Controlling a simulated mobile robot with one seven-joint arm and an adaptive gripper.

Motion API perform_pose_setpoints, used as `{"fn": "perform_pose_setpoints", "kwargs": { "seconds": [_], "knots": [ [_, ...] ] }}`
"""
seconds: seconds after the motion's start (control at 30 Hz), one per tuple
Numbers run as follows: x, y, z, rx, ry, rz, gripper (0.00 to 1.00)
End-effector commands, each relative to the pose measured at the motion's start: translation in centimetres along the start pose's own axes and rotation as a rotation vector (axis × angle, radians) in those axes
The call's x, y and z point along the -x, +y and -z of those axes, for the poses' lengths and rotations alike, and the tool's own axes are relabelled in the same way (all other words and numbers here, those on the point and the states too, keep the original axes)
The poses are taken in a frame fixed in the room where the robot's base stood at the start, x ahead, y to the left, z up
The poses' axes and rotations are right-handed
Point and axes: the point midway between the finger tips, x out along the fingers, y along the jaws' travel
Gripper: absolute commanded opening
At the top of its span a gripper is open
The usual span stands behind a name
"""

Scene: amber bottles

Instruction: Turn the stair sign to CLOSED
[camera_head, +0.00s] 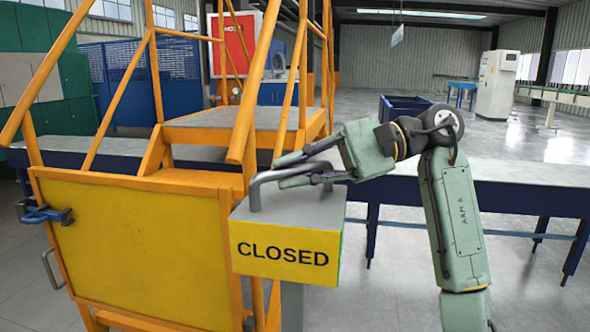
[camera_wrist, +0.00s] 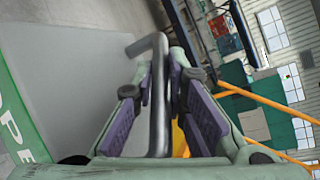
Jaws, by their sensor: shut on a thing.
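The stair sign (camera_head: 286,253) is a box with a grey top on a grey post, in front of the orange stairs. Its yellow face in the head view reads CLOSED. A grey bar handle (camera_head: 283,172) stands on its top. My gripper (camera_head: 290,170) reaches in from the right and is shut on the handle. In the wrist view the handle (camera_wrist: 160,95) runs between the two fingers of my gripper (camera_wrist: 160,80). There the sign's grey top (camera_wrist: 80,75) and a green face with part of the word OPEN (camera_wrist: 20,125) show at the left.
The orange stairs (camera_head: 155,75) have a yellow panel (camera_head: 140,250) close left of the sign, with a blue clamp (camera_head: 43,214) at its left edge. A long blue-legged table (camera_head: 520,185) stands behind my arm. Floor at the lower right is clear.

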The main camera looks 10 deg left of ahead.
Motion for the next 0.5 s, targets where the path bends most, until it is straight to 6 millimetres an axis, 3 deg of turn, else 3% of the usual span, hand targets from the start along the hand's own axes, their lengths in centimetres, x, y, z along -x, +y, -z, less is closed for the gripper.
{"fn": "perform_pose_setpoints", "kwargs": {
  "seconds": [0.23, 0.27, 0.5],
  "knots": [
    [0.01, 0.07, -0.1, 0.002, -0.004, -0.002, 0.0],
    [0.01, 0.07, -0.1, 0.002, -0.004, -0.002, 0.14],
    [0.0, 0.04, -0.06, 0.001, -0.002, -0.001, 0.3]
  ]
}}
